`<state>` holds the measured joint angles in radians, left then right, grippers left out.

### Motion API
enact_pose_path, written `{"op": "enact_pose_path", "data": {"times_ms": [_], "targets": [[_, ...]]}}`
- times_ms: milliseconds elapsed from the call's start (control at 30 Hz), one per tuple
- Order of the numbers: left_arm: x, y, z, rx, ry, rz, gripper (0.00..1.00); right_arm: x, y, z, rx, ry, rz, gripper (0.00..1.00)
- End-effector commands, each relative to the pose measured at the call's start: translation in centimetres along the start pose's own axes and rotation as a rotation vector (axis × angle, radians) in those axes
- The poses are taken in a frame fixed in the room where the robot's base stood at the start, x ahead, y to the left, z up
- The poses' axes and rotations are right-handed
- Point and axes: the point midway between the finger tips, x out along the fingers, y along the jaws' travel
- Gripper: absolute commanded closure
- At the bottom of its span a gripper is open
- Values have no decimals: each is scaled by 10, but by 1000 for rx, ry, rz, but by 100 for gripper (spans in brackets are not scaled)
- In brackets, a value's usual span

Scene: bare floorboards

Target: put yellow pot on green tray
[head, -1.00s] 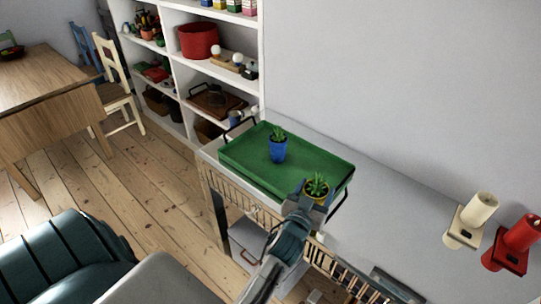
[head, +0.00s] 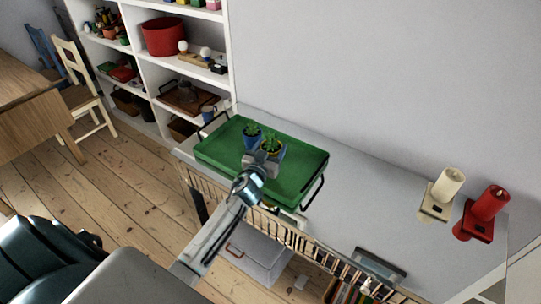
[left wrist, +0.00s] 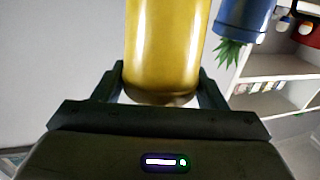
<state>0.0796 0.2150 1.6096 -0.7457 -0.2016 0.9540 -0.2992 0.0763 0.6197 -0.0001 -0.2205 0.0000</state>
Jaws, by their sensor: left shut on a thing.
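The yellow pot with its green plant (head: 271,145) is held by my left gripper (head: 264,161), over the green tray (head: 304,172). The left wrist view shows the yellow pot (left wrist: 163,48) large between the two fingers, which are shut on it. In the head view the gripper hides most of the pot's side, and I cannot tell whether its base touches the tray. The green tray lies on the white cabinet top and has dark handles. My right gripper is in neither view.
A blue pot with a plant (head: 252,139) stands on the tray just left of the yellow pot; it also shows in the left wrist view (left wrist: 243,17). The tray's right part is clear.

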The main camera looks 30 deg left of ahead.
Motion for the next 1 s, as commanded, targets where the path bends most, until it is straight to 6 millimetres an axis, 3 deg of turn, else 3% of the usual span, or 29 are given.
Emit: {"op": "enact_pose_path", "data": {"times_ms": [200,667,700,800,1000], "targets": [[0,1,31,2,1,0,71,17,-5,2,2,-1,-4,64],[-1,1,37,1,2,0,71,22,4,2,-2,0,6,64],[-1,1,38,1,0,0,33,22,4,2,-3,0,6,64],[-1,0,37,1,-1,0,13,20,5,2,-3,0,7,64],[-1,0,37,1,-1,0,13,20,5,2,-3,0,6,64]]}}
